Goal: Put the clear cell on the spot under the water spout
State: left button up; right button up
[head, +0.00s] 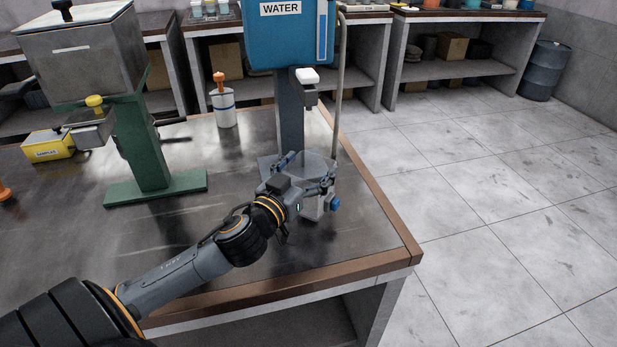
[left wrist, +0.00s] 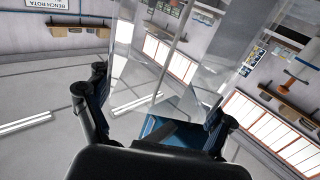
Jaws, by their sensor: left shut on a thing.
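The clear cell (head: 312,204) is a see-through box near the right end of the bench, upright as far as I can see. My left gripper (head: 310,179) is shut on it, with a finger on either side of its wall. In the left wrist view the clear cell (left wrist: 165,50) fills the space between the fingers of my left gripper (left wrist: 150,112). The blue water tank (head: 288,38) stands behind it on a grey post, and its spout (head: 309,88) is above and behind the cell. The spot under the spout is hidden or cannot be made out. My right gripper is not in view.
A green stand with a metal hopper (head: 85,45) and a yellow sample box (head: 48,145) are at the left. A white bottle with an orange top (head: 223,105) stands behind. The bench's wooden edge (head: 385,222) is close on the right; bare metal top lies in front.

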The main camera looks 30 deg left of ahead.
pick_arm(q)
jog(key=shift+f, duration=1.15)
jog(key=shift+f, duration=0.15)
jog(key=o, duration=1.7)
jog(key=shift+s+d+p, duration=0.15)
jog(key=shift+s, duration=1.85)
jog(key=shift+s+d+p, duration=0.15)
jog(key=shift+s+p, duration=0.05)
jog(key=shift+s, duration=1.85)
jog(key=shift+s+d+p, duration=0.15)
jog(key=shift+s, duration=1.85)
